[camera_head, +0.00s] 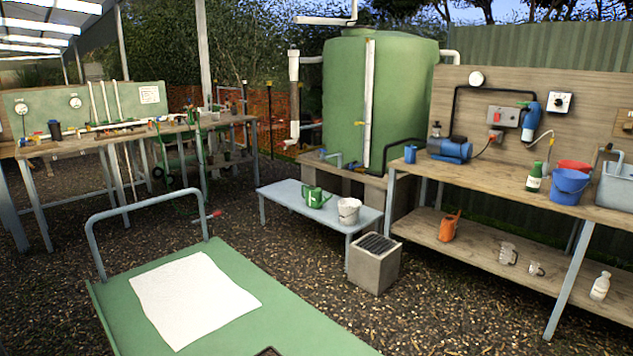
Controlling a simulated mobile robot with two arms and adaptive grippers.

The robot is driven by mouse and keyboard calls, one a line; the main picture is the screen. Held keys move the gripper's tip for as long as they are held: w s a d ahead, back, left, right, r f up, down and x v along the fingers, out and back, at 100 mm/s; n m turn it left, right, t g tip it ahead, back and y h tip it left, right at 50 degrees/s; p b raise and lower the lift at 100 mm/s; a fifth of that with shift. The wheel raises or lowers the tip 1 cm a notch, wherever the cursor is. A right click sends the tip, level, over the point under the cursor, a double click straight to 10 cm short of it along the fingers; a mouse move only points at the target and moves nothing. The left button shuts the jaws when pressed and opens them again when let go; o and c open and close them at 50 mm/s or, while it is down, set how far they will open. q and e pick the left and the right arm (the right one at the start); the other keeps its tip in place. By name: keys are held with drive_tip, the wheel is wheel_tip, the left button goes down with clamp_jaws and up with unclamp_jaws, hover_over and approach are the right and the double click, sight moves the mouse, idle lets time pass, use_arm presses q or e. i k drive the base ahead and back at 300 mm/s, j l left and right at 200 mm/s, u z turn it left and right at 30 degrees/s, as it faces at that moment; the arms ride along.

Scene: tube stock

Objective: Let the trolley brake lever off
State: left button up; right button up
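A trolley (245,322) with a flat green bed stands at the front left, a white sheet (193,297) lying on it. Its grey hoop handle (150,206) rises at the far end of the bed. A small lever with a red grip (215,214) sticks out to the right beside the handle's right post; it looks like the brake lever. It lies nearly level, tilted slightly up to the right. Neither of my grippers is in view.
A low grey bench (290,204) with a green watering can (317,197) and white bucket (349,210) stands beyond the trolley. A concrete drain box (371,275) sits to its right. Workbenches stand left and right. Bark-covered ground (330,285) is clear between trolley and box.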

sight(219, 212)
drive_tip(key=i+l+z, duration=0.15)
drive_tip(key=l, duration=0.2)
drive_tip(key=i+l+z, duration=0.1)
drive_tip(key=l, duration=0.25)
drive_tip(key=i+l+z, duration=0.15)
drive_tip(key=l, duration=0.15)
drive_tip(key=i+l+z, duration=0.25)
drive_tip(key=i+l, duration=0.15)
drive_tip(key=i+l+z, duration=0.3)
drive_tip(key=i, duration=0.2)
drive_tip(key=i+l+z, duration=0.25)
drive_tip(key=i, duration=0.3)
drive_tip(key=i+j+u, duration=0.1)
drive_tip(key=i+u, duration=0.55)
drive_tip(key=u, duration=0.15)
drive_tip(key=i+u, duration=0.4)
drive_tip(key=i+l+u, duration=0.25)
drive_tip(key=u, duration=0.15)
drive_tip(key=i+j+u, duration=0.1)
drive_tip(key=i+u, duration=0.2)
drive_tip(key=u, duration=0.2)
drive_tip(key=i+u, duration=0.3)
drive_tip(key=u, duration=0.2)
drive_tip(key=i+l+u, duration=0.1)
drive_tip(key=i+u, duration=0.2)
drive_tip(key=u, duration=0.15)
drive_tip(key=i+l+u, duration=0.2)
drive_tip(key=u, duration=0.3)
